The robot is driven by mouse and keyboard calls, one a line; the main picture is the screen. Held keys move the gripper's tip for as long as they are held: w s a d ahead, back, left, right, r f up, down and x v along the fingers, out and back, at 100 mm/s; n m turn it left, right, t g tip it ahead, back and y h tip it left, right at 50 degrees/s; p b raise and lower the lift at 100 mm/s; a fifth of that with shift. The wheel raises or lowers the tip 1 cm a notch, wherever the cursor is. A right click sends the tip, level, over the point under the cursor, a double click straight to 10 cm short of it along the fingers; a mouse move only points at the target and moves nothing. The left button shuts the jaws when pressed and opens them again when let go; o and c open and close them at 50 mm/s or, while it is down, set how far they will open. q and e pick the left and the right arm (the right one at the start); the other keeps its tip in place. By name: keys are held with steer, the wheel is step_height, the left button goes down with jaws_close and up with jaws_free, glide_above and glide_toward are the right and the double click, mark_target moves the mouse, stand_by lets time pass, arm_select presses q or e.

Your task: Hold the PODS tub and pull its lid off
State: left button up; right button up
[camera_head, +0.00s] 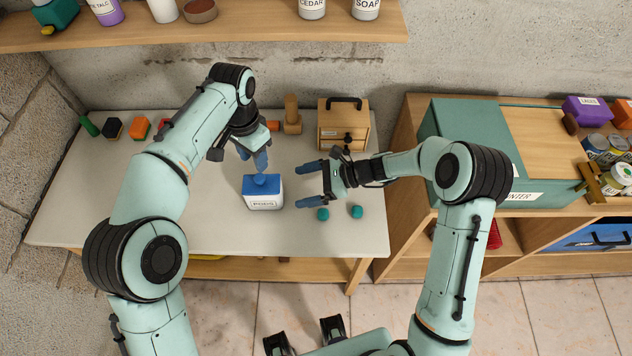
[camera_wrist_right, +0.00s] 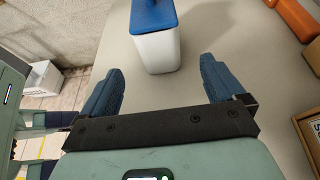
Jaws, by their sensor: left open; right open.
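The PODS tub (camera_head: 262,202) is a white box with a printed label, standing upright on the pale table. Its blue lid (camera_head: 262,184) with a raised knob is on top. My left gripper (camera_head: 256,164) is open and points down just above the lid, apart from the tub as far as I can tell. My right gripper (camera_head: 312,185) is open to the right of the tub, with its fingers pointing at it. In the right wrist view the white tub (camera_wrist_right: 157,52) stands ahead, beyond and between the open fingertips (camera_wrist_right: 160,80); its top is cut off.
A wooden box with a black handle (camera_head: 343,125) and a wooden block figure (camera_head: 292,115) stand behind. Small coloured blocks (camera_head: 139,128) sit at the back left. The table (camera_head: 200,225) is clear in front of the tub.

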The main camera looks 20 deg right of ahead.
mark_target(272, 193)
steer(key=x, duration=1)
steer(key=shift+f, duration=0.1)
